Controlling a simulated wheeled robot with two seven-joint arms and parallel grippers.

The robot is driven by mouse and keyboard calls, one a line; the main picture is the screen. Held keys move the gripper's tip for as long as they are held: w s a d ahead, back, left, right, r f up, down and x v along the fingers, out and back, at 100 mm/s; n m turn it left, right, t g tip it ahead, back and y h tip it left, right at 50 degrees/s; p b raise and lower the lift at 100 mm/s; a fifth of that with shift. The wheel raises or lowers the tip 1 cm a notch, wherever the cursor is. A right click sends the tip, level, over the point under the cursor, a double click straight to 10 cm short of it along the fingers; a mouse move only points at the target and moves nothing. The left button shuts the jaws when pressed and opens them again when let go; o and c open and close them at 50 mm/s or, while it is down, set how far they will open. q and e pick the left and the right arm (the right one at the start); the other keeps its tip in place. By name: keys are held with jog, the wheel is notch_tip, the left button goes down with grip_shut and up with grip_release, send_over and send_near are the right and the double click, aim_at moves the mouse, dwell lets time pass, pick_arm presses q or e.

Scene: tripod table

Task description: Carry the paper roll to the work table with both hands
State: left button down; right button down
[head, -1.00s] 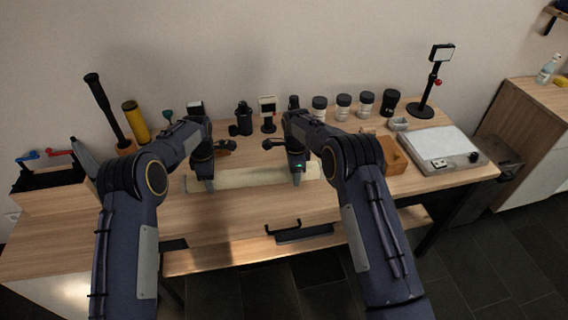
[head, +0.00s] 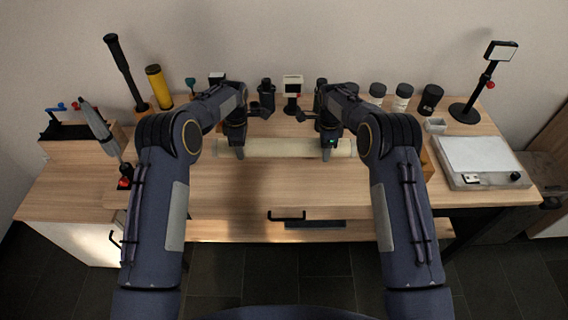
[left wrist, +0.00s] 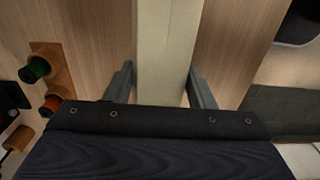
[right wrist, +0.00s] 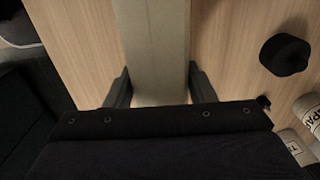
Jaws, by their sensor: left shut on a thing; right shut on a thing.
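The paper roll (head: 285,148) is a long pale cylinder lying sideways at the work table (head: 230,190), above or on its wooden top; I cannot tell whether it touches. My left gripper (head: 238,150) is shut on the roll near its left end. My right gripper (head: 330,150) is shut on it near its right end. In the left wrist view the roll (left wrist: 165,50) runs between the two fingers, and in the right wrist view the roll (right wrist: 155,45) does the same. The parts under the fingers are hidden.
Behind the roll stand a small screen on a stand (head: 292,92), a dark bottle (head: 267,95) and several jars (head: 403,97). A white flat device (head: 480,160) lies at the right. A black tool tray (head: 75,125) is at the left. The table's front strip is clear.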

aim_at(322, 163)
pick_arm(q)
jog(key=shift+f, duration=0.1)
pick_arm(e)
jog(key=shift+f, duration=0.1)
